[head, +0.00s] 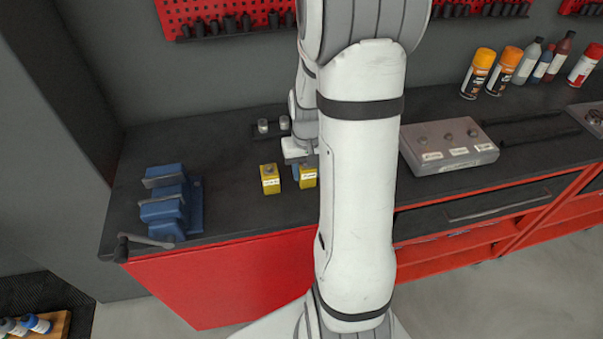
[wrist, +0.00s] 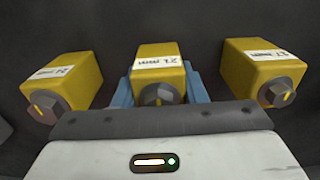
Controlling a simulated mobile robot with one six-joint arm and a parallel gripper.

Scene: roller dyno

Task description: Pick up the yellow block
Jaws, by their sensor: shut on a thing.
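Three yellow blocks with white labels and grey hex bolt heads show in the wrist view: a left one (wrist: 70,78), a middle one (wrist: 160,70) and a right one (wrist: 262,70). My gripper (wrist: 160,94) has its blue fingers on both sides of the middle block and is shut on it. In the head view I see one yellow block (head: 270,181) standing free on the bench and another (head: 308,178) at my gripper (head: 300,170). The third is not visible there, where my arm covers part of the bench. I cannot tell whether the held block is off the bench.
A blue vise (head: 165,207) stands on the dark bench (head: 225,145) at the left. Two small grey cylinders (head: 273,127) sit behind the blocks. A grey box with knobs (head: 450,150) and several bottles and cans (head: 505,70) are at the right.

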